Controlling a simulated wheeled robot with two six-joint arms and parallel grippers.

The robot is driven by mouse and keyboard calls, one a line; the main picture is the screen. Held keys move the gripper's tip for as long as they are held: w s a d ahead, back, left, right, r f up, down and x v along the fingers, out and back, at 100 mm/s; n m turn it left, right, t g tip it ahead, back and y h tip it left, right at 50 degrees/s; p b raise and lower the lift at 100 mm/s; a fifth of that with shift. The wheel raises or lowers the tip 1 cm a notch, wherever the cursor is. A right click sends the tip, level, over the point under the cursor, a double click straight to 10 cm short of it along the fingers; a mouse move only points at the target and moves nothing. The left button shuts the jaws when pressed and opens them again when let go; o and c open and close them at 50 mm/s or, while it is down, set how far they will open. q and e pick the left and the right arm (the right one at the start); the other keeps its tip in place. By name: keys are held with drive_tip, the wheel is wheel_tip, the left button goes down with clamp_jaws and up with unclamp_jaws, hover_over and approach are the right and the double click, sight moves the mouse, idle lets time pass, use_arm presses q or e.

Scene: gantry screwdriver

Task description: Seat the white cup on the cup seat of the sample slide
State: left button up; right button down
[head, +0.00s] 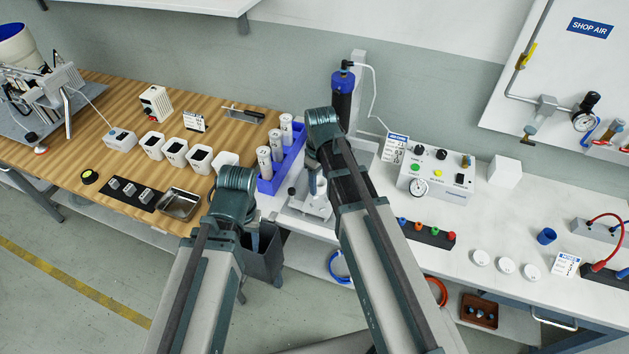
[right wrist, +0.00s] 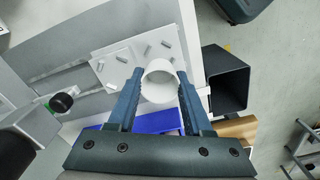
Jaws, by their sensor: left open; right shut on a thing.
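The white cup (right wrist: 159,82) shows in the right wrist view as a round open ring between the two blue-grey fingers of my right gripper (right wrist: 160,77). The gripper is shut on the cup. Just beyond the cup is a pale plate (right wrist: 113,70) with several short metal pins, which looks like part of the sample slide. The cup overlaps this plate in the picture, and its seat is hidden. I cannot tell whether the cup touches it. In the head view the pale fixture (head: 303,207) is partly behind my right arm.
A dark bin (right wrist: 226,80) is right of the cup; it also shows in the head view (head: 265,262). A blue rack (head: 267,185) with pale cylinders stands left of the fixture. A control box (head: 436,176) stands to the right. White discs (head: 505,265) lie on the right bench.

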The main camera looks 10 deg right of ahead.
drive_tip(key=shift+f, duration=0.15)
drive_tip(key=b, duration=0.5)
hover_over(319, 204)
wheel_tip(319, 204, down, 5)
drive_tip(key=shift+w, duration=0.1)
drive_tip(key=shift+f+b, duration=0.2)
drive_tip(key=shift+b, duration=0.1)
idle(1.5)
drive_tip(key=shift+f+b, duration=0.5)
drive_tip(key=shift+c, duration=1.2)
unclamp_jaws()
drive_tip(key=shift+r, duration=0.2)
wheel_tip(319, 204, up, 14)
drive_tip(key=p, duration=1.4)
drive_tip(key=shift+f, duration=0.25)
